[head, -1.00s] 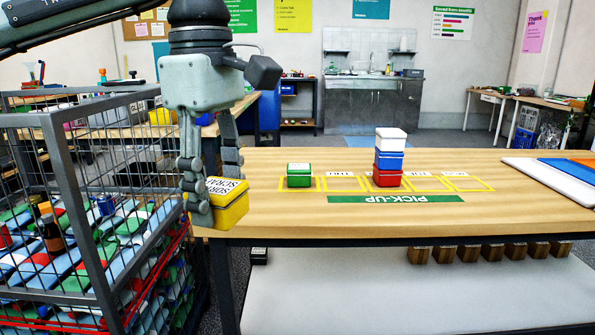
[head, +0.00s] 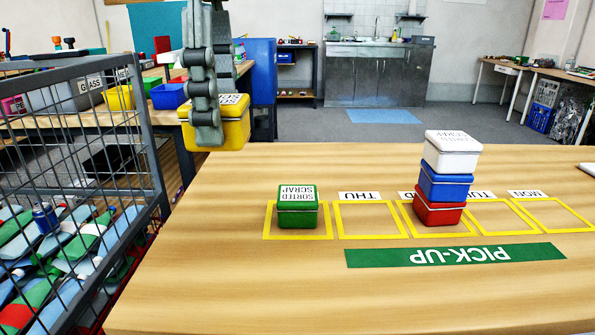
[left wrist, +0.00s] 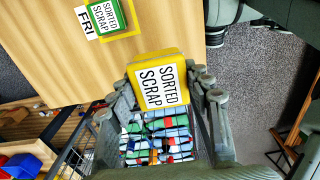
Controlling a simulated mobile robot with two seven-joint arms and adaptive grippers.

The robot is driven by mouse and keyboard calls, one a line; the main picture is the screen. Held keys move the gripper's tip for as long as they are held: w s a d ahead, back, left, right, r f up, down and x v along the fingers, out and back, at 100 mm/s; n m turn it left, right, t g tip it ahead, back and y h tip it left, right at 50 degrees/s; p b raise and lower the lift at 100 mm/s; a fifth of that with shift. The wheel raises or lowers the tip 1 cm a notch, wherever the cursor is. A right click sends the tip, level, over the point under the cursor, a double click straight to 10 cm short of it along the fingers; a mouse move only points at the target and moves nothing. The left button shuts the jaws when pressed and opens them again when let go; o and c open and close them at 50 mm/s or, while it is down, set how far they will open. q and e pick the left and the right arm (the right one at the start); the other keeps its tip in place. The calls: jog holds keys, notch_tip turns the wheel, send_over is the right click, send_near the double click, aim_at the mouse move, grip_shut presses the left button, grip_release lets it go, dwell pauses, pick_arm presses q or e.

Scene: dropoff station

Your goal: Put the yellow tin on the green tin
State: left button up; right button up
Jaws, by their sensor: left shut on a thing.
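My left gripper (head: 212,118) is shut on the yellow tin (head: 236,130) and holds it above the table's far left edge. In the left wrist view the yellow tin (left wrist: 165,60) sits between the fingers, its "SORTED SCRAP" label facing the camera. The green tin (head: 297,212) stands on the table inside the leftmost yellow square, below and to the right of the held tin. It also shows in the left wrist view (left wrist: 103,17), beside a "FRI" label, apart from the gripper. Its top is clear. My right gripper is not in view.
A stack of a white tin (head: 452,152), a blue tin (head: 445,184) and a red tin (head: 437,212) stands right of the green tin. A green pick-up strip (head: 455,255) lies in front. A wire cage (head: 140,150) of scrap stands left of the table (head: 240,290).

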pick_arm(q)
send_over(298, 193)
jog(key=f, duration=0.4)
jog(key=f+p, duration=0.1)
jog(key=f, duration=0.1)
jog(key=shift+s+a+f, duration=0.1)
jog(key=shift+s+a, duration=0.15)
jog(key=shift+s, duration=0.15)
jog(key=shift+w+d+f, duration=0.2)
jog(key=shift+w, duration=0.05)
jog(key=shift+w+d+f, duration=0.1)
jog(key=shift+w+f, duration=0.05)
jog(key=shift+f, duration=0.4)
notch_tip(298, 193, down, 2)
jog(key=shift+f, duration=0.6)
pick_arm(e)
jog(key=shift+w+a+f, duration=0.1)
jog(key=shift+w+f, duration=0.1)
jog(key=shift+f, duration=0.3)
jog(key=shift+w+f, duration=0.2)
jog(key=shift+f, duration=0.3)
pick_arm(q)
jog(key=shift+f, duration=0.1)
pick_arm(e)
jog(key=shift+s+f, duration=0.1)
